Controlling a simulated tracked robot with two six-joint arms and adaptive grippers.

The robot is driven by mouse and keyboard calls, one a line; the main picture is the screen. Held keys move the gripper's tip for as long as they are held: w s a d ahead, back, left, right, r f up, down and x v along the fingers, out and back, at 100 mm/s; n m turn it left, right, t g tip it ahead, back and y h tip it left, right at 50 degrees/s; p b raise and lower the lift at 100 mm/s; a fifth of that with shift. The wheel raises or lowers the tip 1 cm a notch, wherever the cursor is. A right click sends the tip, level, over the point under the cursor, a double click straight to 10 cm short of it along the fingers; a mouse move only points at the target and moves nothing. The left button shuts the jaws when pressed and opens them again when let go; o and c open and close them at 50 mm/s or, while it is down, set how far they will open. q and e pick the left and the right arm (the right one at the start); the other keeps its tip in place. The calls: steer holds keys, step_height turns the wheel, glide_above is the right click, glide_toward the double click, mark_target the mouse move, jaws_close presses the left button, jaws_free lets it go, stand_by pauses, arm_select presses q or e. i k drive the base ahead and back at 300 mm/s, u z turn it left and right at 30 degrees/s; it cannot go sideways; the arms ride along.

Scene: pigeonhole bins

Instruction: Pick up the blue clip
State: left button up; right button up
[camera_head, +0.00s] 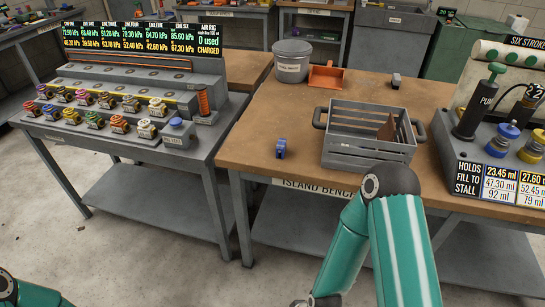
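The blue clip (281,148) is a small blue piece on the wooden top of the island bench (244,148), near its front edge and left of the grey slatted crate. Nothing touches it. My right arm, in teal, comes in from the bottom and bends in front of the bench; its gripper is not clearly visible, with only a dark part at the bottom edge. Only a small teal and dark piece of my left arm shows at the lower left corner, and its gripper is out of view.
The grey slatted crate (365,156) stands right of the clip. A grey bucket (292,62), an orange dustpan (327,75) and a small grey object (396,81) lie behind. A pump station (492,150) is at right; a valve bench (130,120) is at left. Bench space around the clip is clear.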

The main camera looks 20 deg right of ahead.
mark_target(281, 148)
steer(key=z, duration=0.15)
steer(key=i, duration=0.9)
steer(key=u, duration=0.05)
